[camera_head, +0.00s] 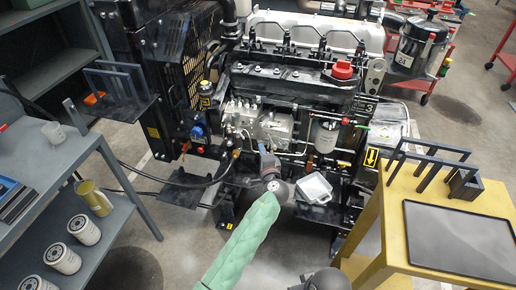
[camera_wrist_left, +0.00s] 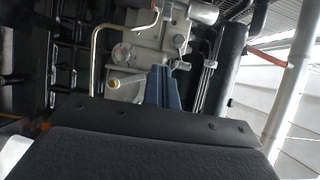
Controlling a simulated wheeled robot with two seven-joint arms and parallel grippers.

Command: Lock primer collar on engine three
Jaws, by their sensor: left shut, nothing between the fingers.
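Engine three (camera_head: 300,85) stands at the centre of the head view, with a plate marked "3" (camera_head: 368,107). Its grey fuel pump block (camera_head: 268,128) sits on the near side and also fills the upper middle of the left wrist view (camera_wrist_left: 150,50). My left gripper (camera_head: 268,160) reaches up just below this block, and its blue-grey fingers (camera_wrist_left: 162,82) are shut and empty. In the left wrist view a round brass-coloured fitting (camera_wrist_left: 113,84) lies left of the fingertips. I cannot tell which part is the primer collar, nor whether the fingers touch anything.
A white filter (camera_head: 326,136) and a pale square tray (camera_head: 314,188) are right of my gripper. A yellow table (camera_head: 388,215) stands at right. A grey shelf with filters (camera_head: 84,229) stands at left. Metal pipes (camera_wrist_left: 97,45) run close to the fingers.

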